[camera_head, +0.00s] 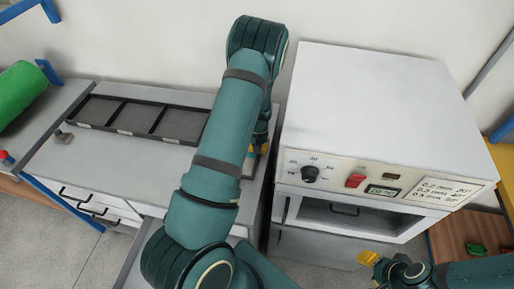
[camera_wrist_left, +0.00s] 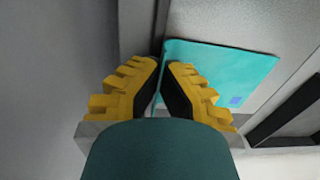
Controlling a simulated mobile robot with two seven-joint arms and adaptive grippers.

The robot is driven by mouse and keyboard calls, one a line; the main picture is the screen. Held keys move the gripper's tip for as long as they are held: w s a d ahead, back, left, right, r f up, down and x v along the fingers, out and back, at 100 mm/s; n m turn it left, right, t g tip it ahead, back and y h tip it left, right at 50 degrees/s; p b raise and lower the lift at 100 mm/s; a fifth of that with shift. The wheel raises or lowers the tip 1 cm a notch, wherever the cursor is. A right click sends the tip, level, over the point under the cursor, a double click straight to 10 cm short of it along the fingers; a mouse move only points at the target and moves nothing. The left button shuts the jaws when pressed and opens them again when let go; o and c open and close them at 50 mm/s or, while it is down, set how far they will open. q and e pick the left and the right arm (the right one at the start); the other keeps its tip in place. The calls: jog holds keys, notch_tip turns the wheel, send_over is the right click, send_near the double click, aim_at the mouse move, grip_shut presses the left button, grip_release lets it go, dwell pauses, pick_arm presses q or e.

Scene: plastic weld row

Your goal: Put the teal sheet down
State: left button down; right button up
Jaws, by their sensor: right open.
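The teal sheet (camera_wrist_left: 228,68) shows in the left wrist view, flat and broad, with a small blue mark near its right corner. Its near left edge runs down between the yellow fingers of my left gripper (camera_wrist_left: 162,80), which are closed on it. The sheet is over a pale grey surface; I cannot tell whether it touches it. In the head view my left gripper (camera_head: 262,138) is mostly hidden behind my arm, at the bench's right end, and the sheet is hidden. My right gripper (camera_head: 370,259) is open and empty at the lower right, in front of the oven.
A dark tray with three compartments (camera_head: 128,117) lies on the bench (camera_head: 92,150). A white oven (camera_head: 385,95) with a knob and red switch stands right of my left arm. A green roll (camera_head: 22,92) is at far left.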

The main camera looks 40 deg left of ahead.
pick_arm(q)
jog(key=c, duration=1.1)
grip_release()
jog(key=shift+f, duration=0.1)
jog(key=shift+c, duration=0.2)
notch_tip(320, 180, up, 12)
jog(key=p, duration=0.1)
jog(key=shift+d, duration=0.2)
